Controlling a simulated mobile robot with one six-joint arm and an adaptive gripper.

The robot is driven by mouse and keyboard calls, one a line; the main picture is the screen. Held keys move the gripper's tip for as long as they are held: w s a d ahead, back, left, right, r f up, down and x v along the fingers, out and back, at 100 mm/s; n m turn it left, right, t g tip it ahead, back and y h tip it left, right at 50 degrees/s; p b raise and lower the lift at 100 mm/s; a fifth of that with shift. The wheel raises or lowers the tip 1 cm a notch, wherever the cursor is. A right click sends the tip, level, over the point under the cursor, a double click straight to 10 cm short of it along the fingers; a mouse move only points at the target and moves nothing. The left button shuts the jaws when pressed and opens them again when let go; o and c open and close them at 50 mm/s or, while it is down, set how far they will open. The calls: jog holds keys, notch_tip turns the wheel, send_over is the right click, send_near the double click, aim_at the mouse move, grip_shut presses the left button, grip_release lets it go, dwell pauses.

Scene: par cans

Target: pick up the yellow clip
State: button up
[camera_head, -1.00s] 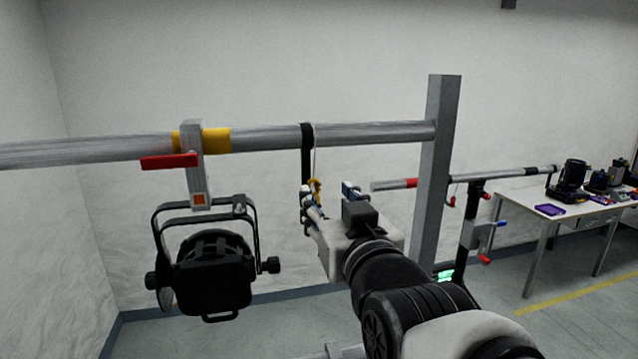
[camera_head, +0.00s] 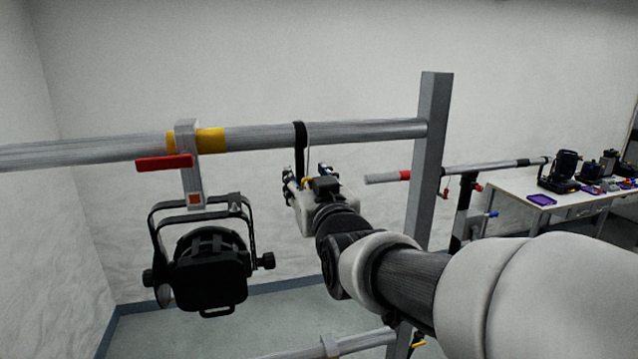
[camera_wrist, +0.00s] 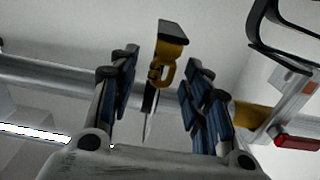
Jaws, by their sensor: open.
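The yellow clip (camera_wrist: 166,62) hangs by a black strap (camera_head: 299,150) from the horizontal bar. In the wrist view it is between and a little beyond the two blue-padded fingers of my open gripper (camera_wrist: 158,92), with a gap on both sides. In the head view my gripper (camera_head: 304,184) is just below the strap and hides most of the clip; only a small bit of yellow shows.
A black par can (camera_head: 209,272) hangs from the bar (camera_head: 265,137) to the left, by a clamp with a red handle (camera_head: 164,163). An upright post (camera_head: 430,150) stands to the right. A table (camera_head: 506,206) with lamps is farther right.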

aim_at(308, 177)
jog(key=shift+s, duration=0.1)
grip_shut()
dwell(0.3)
jog(key=shift+r, duration=0.1)
notch_tip(308, 177, up, 20)
jog(key=p, duration=0.6)
